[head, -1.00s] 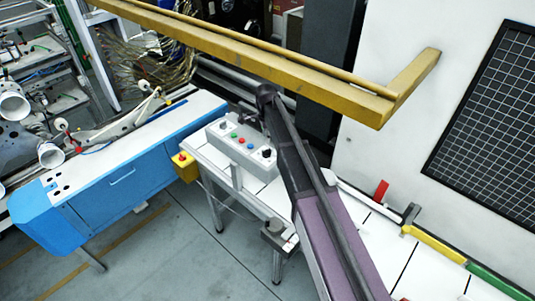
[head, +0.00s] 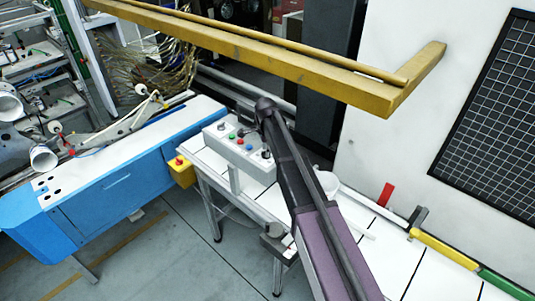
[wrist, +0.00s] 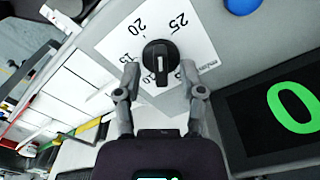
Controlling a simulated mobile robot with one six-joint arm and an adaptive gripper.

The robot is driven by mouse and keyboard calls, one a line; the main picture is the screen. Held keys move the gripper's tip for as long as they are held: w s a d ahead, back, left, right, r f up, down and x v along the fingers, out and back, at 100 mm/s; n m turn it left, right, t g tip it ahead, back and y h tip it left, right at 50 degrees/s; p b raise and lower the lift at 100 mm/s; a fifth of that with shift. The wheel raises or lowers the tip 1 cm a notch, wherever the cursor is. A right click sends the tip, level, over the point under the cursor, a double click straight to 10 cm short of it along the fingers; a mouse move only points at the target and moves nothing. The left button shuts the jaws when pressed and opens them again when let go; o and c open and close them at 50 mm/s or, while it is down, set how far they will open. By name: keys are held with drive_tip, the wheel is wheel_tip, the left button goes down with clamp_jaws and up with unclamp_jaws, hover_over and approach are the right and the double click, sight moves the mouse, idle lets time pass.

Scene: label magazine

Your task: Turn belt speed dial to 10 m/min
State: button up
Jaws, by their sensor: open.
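The belt speed dial is a black knob (wrist: 160,58) with a raised grip bar on a white scale plate (wrist: 120,45) in the wrist view. The numbers 20 and 25 show beyond the knob and 15 shows to its left; other marks are partly hidden. My gripper (wrist: 160,72) is open, with one finger on each side of the knob's near part. I cannot tell whether either finger touches it. In the head view the grey control box (head: 240,158) carries black knobs and coloured buttons. My arm hides the gripper there.
A black display (wrist: 275,118) with a green 0 is right of the dial, and a blue button (wrist: 242,5) is above it. A yellow bar (head: 250,52) spans above the bench. A blue cabinet (head: 110,190) stands left of the control box.

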drive_tip(key=shift+f, duration=0.15)
clamp_jaws()
drive_tip(key=shift+d, duration=0.25)
drive_tip(key=shift+a, duration=0.15)
